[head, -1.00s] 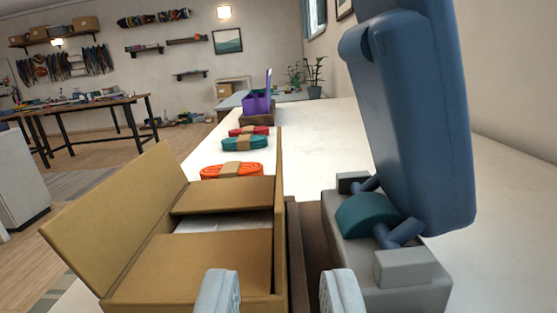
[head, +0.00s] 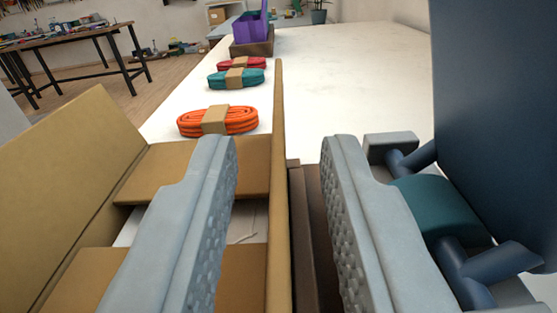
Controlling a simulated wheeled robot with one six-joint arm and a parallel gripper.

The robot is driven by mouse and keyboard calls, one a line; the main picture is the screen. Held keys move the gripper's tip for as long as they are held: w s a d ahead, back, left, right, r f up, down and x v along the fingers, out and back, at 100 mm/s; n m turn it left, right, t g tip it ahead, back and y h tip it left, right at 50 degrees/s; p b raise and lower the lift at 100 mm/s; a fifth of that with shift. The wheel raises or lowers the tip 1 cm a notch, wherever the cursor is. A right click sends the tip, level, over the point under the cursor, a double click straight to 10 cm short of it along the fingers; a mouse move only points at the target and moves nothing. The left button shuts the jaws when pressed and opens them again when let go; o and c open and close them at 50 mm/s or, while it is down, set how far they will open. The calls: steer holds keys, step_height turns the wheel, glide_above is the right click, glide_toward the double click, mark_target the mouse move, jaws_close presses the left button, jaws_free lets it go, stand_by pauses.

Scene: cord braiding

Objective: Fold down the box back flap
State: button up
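The cardboard box (head: 60,291) is at the lower left. Its left flap (head: 75,180) leans outward, open. Two short flaps lie folded inward, the far one (head: 250,165) and the near one (head: 70,280), with white paper (head: 248,228) showing in the gap between them. The right long flap (head: 279,150) stands upright, seen nearly edge-on. My gripper (head: 278,145) is open, with one finger on each side of this upright flap. I see a gap on both sides and no clear contact. The fingers hide part of the box.
A blue device with a teal pad (head: 440,207) stands close at the right. A dark brown strip (head: 312,230) runs beside the box. Orange (head: 240,119), teal (head: 236,77) and red (head: 243,63) cord bundles and a purple holder (head: 250,24) lie beyond. White tabletop is clear at the far right.

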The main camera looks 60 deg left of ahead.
jaws_close()
steer(key=shift+s, duration=0.1)
steer(key=n, duration=0.1)
steer(key=s+a+n, duration=0.1)
steer(key=n, duration=0.1)
steer(key=s+n, duration=0.1)
steer(key=n, duration=0.1)
steer(key=shift+a+f, duration=0.2)
steer(key=shift+a, duration=0.05)
steer(key=n, duration=0.3)
steer(key=shift+s+a+f, duration=0.3)
steer(key=shift+s, duration=0.05)
steer(key=shift+s+a+f+n, duration=0.15)
steer(key=shift+s+f+n, duration=0.1)
steer(key=shift+n, duration=0.5)
steer(key=shift+s+a+f+n, duration=0.15)
steer(key=shift+s+f+n, duration=0.05)
steer(key=shift+n, duration=0.55)
